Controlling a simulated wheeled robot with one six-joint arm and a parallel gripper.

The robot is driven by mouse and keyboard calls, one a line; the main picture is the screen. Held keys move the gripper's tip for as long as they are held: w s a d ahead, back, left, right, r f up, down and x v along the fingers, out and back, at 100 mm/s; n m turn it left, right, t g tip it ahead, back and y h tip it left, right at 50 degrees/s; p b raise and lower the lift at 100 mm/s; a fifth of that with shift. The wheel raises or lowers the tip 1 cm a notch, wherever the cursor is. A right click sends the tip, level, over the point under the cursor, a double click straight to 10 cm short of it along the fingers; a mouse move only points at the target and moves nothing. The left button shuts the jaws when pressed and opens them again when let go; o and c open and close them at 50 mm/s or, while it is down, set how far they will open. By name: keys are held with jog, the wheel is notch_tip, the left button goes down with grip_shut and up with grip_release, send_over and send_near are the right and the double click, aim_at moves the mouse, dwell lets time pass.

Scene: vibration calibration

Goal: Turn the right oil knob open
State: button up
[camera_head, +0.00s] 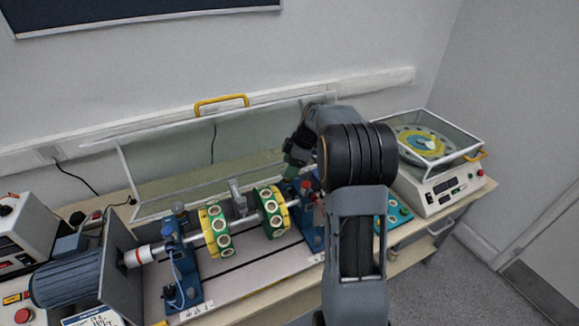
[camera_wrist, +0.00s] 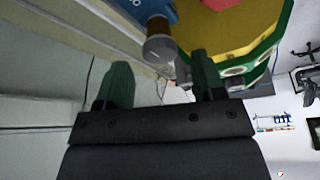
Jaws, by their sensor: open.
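The right blue bearing stand (camera_head: 313,236) of the shaft rig is partly hidden behind my arm in the head view. In the wrist view, a round grey oil knob (camera_wrist: 159,46) sits on a blue stand (camera_wrist: 150,10). My gripper (camera_head: 293,160) is above the right stand, fingers towards the rig. Its two dark green fingers are open and empty in the wrist view (camera_wrist: 160,85). The knob appears between the finger lines, beyond the tips; contact is not visible. The left stand (camera_head: 180,250) has a similar grey knob (camera_head: 178,207) on top.
Yellow-and-green discs (camera_head: 214,232) sit on the shaft between the stands. A raised clear cover with a yellow handle (camera_head: 221,101) stands behind the rig. A blue motor (camera_head: 66,280) is at left. A covered balance-like device (camera_head: 440,190) is at right.

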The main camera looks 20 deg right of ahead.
jog(key=shift+x, duration=0.75)
jog(key=shift+c, duration=0.4)
jog(key=c, duration=0.8)
jog(key=shift+c, duration=0.2)
